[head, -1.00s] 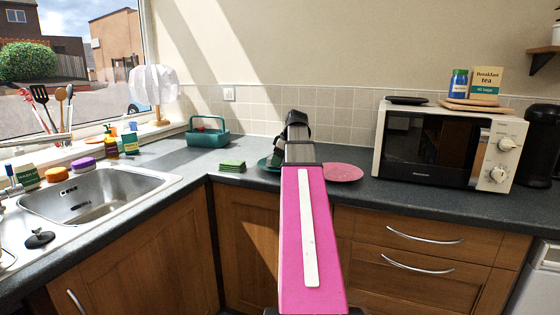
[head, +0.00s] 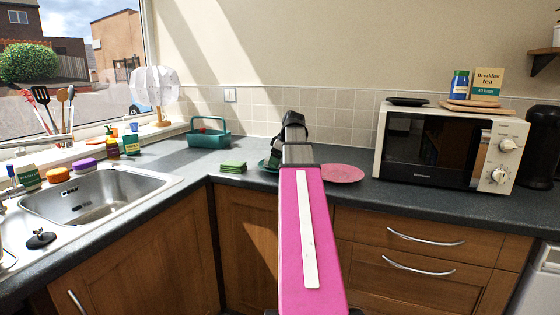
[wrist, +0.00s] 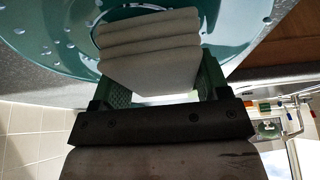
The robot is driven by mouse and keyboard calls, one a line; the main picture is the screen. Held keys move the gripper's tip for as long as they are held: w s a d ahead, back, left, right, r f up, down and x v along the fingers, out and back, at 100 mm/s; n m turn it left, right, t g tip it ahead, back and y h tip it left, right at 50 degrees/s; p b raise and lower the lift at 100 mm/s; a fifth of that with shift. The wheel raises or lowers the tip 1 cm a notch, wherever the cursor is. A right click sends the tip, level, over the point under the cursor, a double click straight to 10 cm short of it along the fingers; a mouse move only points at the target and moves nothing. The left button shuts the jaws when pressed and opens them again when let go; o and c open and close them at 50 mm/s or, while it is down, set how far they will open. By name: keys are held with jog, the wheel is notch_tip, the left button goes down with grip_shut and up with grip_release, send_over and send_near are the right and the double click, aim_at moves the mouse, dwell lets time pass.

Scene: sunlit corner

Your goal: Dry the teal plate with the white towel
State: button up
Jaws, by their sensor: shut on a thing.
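The teal plate (wrist: 45,35) fills the top of the wrist view, with water drops on its surface. In the head view the plate (head: 265,166) lies on the counter, mostly hidden behind my arm. My gripper (wrist: 158,74) is shut on the folded white towel (wrist: 150,52), whose stacked folds show between the green fingers. The towel is against or just over the plate; I cannot tell whether they touch. In the head view my arm hides the towel and most of the gripper.
A pink plate (head: 342,173) lies just right of my arm. A green folded stack (head: 232,167) lies to the left, with a teal caddy (head: 208,136) behind it. The white microwave (head: 445,147) stands right and the sink (head: 95,195) left.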

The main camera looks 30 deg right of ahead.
jog(key=shift+s+d, duration=0.15)
jog(key=shift+d, duration=0.75)
jog(key=shift+s+d, duration=0.1)
jog(key=shift+d, duration=0.75)
jog(key=shift+s+a, duration=0.25)
jog(key=shift+a, duration=0.35)
jog(key=shift+s+a+f, duration=0.1)
jog(key=shift+s+a, duration=0.2)
jog(key=shift+a, duration=0.6)
jog(key=shift+w+d, duration=1.25)
jog(key=shift+w, duration=0.1)
jog(key=shift+s+a, duration=0.3)
jog(key=shift+a, duration=0.5)
jog(key=shift+s+a, duration=0.3)
jog(key=shift+a, duration=0.45)
jog(key=shift+s+d, duration=0.2)
jog(key=shift+d, duration=1.6)
jog(key=shift+s+a, duration=0.3)
jog(key=shift+a, duration=0.45)
jog(key=shift+s+a, duration=0.25)
jog(key=shift+a, duration=0.5)
jog(key=shift+w+d, duration=1.25)
jog(key=shift+w, duration=0.1)
